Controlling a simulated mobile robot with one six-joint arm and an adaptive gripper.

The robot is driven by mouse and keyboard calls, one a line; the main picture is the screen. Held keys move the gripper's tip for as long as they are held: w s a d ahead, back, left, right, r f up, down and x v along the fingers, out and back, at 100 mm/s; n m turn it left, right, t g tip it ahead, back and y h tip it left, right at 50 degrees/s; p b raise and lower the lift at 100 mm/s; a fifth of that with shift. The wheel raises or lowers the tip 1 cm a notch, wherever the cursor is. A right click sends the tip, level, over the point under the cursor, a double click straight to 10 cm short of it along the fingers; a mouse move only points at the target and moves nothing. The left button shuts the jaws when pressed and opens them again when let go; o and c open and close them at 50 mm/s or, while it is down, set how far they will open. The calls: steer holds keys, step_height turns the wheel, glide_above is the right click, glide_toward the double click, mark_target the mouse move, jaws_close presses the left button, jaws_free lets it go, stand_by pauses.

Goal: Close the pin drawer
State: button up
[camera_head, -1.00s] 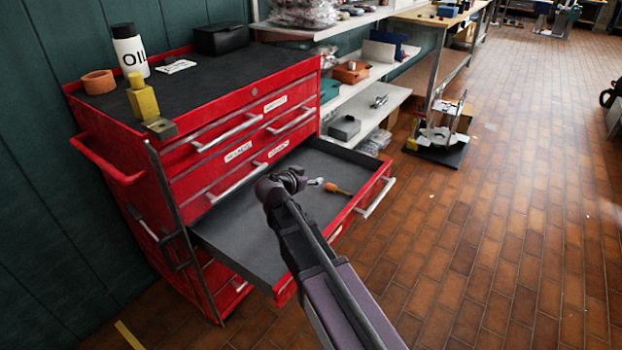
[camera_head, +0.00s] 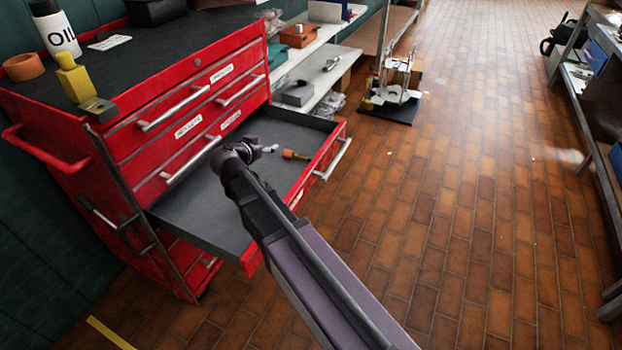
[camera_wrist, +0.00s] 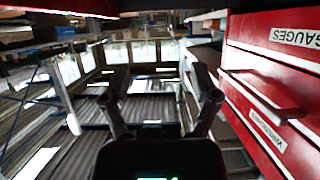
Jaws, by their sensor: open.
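A red tool cabinet has one drawer (camera_head: 195,203) pulled far out, with a grey inside and a red front facing right. Its own label is not readable, so I cannot tell by name that it is the pin drawer. A silver bar handle (camera_head: 333,160) is on its front. My gripper (camera_head: 270,149) appears over the open drawer in the head view, seemingly apart from its front. In the wrist view my gripper (camera_wrist: 160,77) has its fingers spread with nothing between them. The closed drawer fronts (camera_wrist: 258,85) stand to its right there, one labelled GAUGES.
An orange-handled tool (camera_head: 295,155) lies in the open drawer. An oil bottle (camera_head: 56,36) and a yellow block (camera_head: 75,80) stand on the cabinet top. A shelf (camera_head: 325,75) and a black-based stand (camera_head: 388,108) are behind. The brick floor (camera_head: 450,220) at right is clear.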

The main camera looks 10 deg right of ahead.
steer(key=shift+d+g, duration=0.3)
steer(key=shift+d, duration=0.05)
steer(key=c, duration=0.7)
steer(key=d+m+g+p, duration=0.1)
steer(key=d, duration=0.2)
steer(key=d+f+m+g+y+p, duration=0.1)
steer(key=d+m, duration=0.1)
steer(key=d, duration=0.1)
steer(key=d+f+m+g+y+p, duration=0.1)
steer(key=d+m, duration=0.1)
steer(key=d, duration=0.1)
steer(key=shift+d+f+g+p, duration=0.2)
steer(key=shift+d+g+p, duration=0.1)
steer(key=shift+g, duration=0.1)
jaws_close()
steer(key=s+d+f+m+g+y+p, duration=0.25)
steer(key=d+m+y, duration=0.35)
steer(key=d, duration=0.4)
steer(key=d+r+m+t+y, duration=0.1)
steer(key=d+r+m+y, duration=0.1)
steer(key=d, duration=0.4)
steer(key=d+r+m+y, duration=0.3)
steer(key=d+m+y, duration=0.2)
steer(key=d, duration=0.1)
steer(key=shift+r+t+p, duration=0.35)
steer(key=shift+a, duration=0.1)
